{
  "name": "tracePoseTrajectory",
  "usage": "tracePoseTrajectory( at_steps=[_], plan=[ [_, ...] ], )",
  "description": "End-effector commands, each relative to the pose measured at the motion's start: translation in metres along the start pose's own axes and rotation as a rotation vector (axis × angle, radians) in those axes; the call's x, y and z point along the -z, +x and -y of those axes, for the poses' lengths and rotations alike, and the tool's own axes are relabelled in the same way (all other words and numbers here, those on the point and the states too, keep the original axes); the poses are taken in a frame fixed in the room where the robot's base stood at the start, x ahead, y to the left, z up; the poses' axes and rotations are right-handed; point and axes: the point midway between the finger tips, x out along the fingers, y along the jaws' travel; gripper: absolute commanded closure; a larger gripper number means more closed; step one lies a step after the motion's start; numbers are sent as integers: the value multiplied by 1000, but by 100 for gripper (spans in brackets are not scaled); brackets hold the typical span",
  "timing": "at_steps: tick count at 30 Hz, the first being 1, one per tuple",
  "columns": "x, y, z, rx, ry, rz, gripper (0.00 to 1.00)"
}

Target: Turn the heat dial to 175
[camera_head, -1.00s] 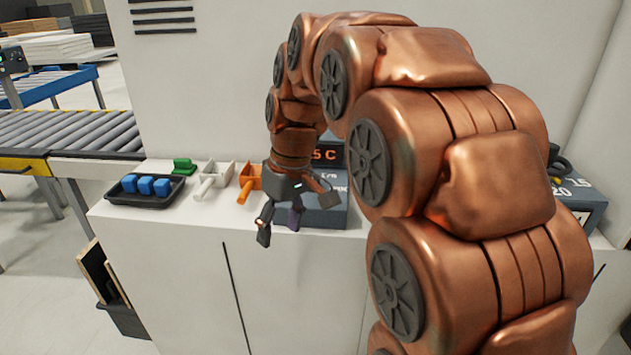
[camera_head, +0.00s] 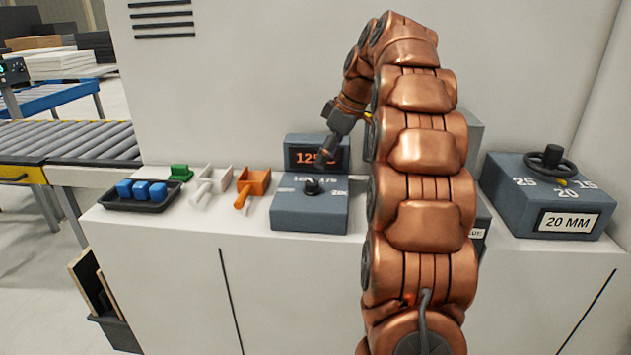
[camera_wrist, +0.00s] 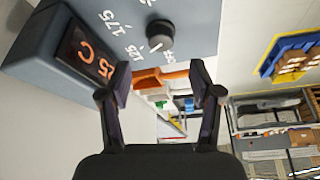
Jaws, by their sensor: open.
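The heat dial (camera_head: 312,187) is a black knob on top of a blue-grey box (camera_head: 308,215). An orange readout (camera_head: 312,157) behind it shows 125, its last part hidden by my arm. In the wrist view the dial (camera_wrist: 160,35) stands beyond the fingers, with 125 and 175 printed beside it and a white pointer line on or near its edge. My gripper (camera_wrist: 160,85) is open with nothing between its fingers. In the head view my gripper (camera_head: 328,152) is above and behind the dial, partly in front of the readout, and apart from the dial.
A second box (camera_head: 545,205) with a black handwheel and a 20 MM label stands at the right. At the left are an orange scoop-like piece (camera_head: 252,183), a white one (camera_head: 208,185), a green block (camera_head: 181,172) and a black tray (camera_head: 150,204) with blue blocks.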

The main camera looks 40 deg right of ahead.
Motion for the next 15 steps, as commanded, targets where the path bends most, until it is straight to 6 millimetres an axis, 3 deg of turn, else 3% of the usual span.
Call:
tracePoseTrajectory(
  at_steps=[15],
  plan=[
    [-1,48,1,5,3,3,36]
  ],
)
